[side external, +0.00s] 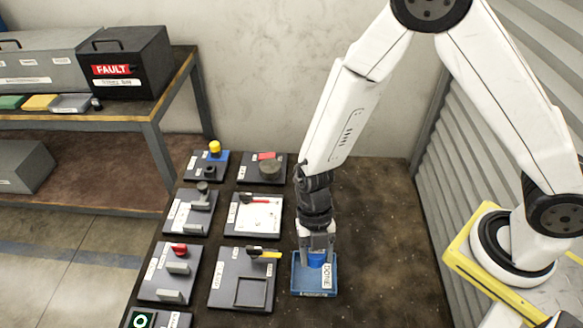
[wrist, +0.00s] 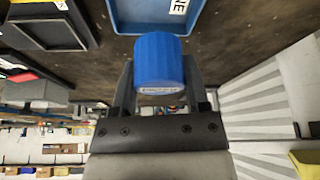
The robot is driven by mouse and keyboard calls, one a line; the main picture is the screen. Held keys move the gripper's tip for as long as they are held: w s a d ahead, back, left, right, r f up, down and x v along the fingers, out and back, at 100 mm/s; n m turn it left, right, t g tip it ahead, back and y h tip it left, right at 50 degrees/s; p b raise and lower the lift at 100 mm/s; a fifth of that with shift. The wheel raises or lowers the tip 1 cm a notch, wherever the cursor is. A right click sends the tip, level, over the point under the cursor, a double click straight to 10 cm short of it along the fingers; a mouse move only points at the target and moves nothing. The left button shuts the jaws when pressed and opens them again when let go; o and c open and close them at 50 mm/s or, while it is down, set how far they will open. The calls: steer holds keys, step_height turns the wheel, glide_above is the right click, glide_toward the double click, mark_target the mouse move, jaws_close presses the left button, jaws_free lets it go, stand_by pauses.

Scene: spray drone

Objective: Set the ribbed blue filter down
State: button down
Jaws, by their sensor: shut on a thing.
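The ribbed blue filter (wrist: 159,62) is a short blue cylinder held between the fingers of my gripper (wrist: 160,85) in the wrist view. In the side view my gripper (side external: 317,250) points down over a blue tray (side external: 314,290) with a "DONE" label, and the filter (side external: 316,259) shows below the fingers. My gripper is shut on the filter. In the wrist view the tray (wrist: 130,22) lies beyond the filter, with part of its label in sight. I cannot tell whether the filter touches the tray floor.
Left of the tray is a dark panel (side external: 228,293) with a square recess and a yellow-and-black handle (side external: 264,253). Several other panels with knobs and switches stand on the dark table. The table right of the tray (side external: 385,240) is clear. A black FAULT box (side external: 125,65) stands on the back-left bench.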

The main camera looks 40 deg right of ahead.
mark_target(315, 282)
steer(key=shift+f, duration=1.55)
steer(key=shift+f, duration=1.8)
steer(key=shift+f, duration=0.1)
steer(key=shift+c, duration=1.8)
jaws_free()
steer(key=v, duration=1.2)
